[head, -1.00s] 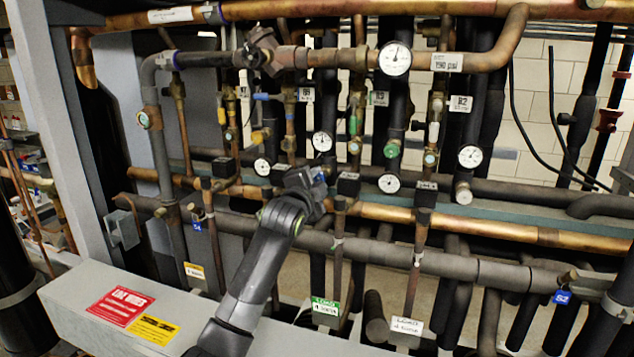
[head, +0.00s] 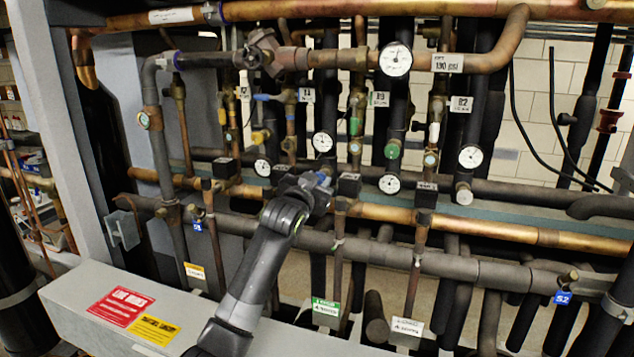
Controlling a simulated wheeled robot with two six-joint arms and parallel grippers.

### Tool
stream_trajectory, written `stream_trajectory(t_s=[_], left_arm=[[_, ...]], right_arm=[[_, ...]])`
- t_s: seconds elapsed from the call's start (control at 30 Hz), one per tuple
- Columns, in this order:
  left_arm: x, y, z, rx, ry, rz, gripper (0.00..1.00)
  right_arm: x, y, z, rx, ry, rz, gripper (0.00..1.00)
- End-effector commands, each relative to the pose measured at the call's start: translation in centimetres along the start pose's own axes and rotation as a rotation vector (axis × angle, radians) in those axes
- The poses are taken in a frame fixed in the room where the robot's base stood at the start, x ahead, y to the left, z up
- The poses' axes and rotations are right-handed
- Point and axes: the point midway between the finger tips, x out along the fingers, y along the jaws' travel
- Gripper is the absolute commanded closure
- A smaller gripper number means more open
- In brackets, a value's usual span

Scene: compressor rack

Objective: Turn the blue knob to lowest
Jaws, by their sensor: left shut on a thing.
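The blue knob (head: 324,180) shows only as a small patch of blue at the tips of my left gripper, in the middle of the rack. My left gripper (head: 313,185) reaches up from the bottom and is shut on the knob. The fingers and wrist hide most of the knob, so its pointer and setting cannot be read. My right gripper is not in view.
Black boxes (head: 348,185) on the pipes sit close beside the gripper. A copper pipe (head: 480,229) runs across at its height. Several gauges (head: 396,60) and coloured valve handles hang above. A grey beam (head: 75,293) with red and yellow labels lies in front.

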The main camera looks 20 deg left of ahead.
Motion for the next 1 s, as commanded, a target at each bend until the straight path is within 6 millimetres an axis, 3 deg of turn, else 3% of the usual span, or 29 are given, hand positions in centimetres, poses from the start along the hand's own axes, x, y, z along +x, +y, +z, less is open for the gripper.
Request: stream_trajectory(t_s=[1.0], left_arm=[[0.02,-0.04,0.55,-0.967,-0.010,-0.003,0.93]], right_arm=[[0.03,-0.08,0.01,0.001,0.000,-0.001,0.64]])
